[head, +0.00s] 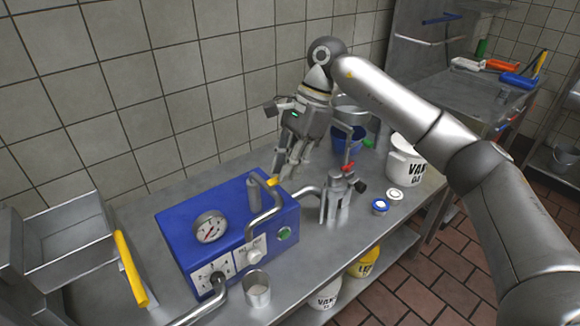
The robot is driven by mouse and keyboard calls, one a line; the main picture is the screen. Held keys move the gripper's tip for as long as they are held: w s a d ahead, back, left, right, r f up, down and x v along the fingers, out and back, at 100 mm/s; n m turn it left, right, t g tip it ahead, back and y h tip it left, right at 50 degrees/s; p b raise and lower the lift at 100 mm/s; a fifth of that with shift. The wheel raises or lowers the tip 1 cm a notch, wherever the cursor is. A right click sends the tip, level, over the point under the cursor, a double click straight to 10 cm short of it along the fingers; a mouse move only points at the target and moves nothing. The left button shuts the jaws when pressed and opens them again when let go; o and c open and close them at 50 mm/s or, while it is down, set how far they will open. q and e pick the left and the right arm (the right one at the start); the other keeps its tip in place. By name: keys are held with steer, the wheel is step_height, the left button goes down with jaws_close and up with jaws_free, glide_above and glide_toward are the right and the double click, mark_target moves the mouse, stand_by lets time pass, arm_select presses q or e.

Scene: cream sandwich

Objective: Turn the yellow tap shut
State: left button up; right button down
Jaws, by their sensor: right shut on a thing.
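The yellow tap (273,183) is a small yellow lever on the bent metal pipe at the top of the blue machine (183,228). My right gripper (285,174) comes down from above, its fingertips at the lever's right end. It is shut on the tap, though the fingers hide the exact contact. How far the tap is turned is hard to tell. My left gripper is not in view.
The machine has a gauge (209,227) and a green button (284,234). A grey fixture with a red lever (347,167) stands right of it. A metal cup (257,290) is in front. White bucket (405,160) and small jars (380,206) are to the right.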

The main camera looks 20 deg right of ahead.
steer(key=shift+w+n, duration=0.15)
steer(key=shift+n, duration=0.35)
steer(key=c, duration=1.4)
jaws_free()
steer(key=shift+a, duration=0.1)
steer(key=shift+r, duration=0.15)
steer(key=v, duration=1.1)
steer(key=shift+w+r, duration=0.3)
steer(key=shift+r, duration=0.1)
steer(key=shift+f, duration=0.1)
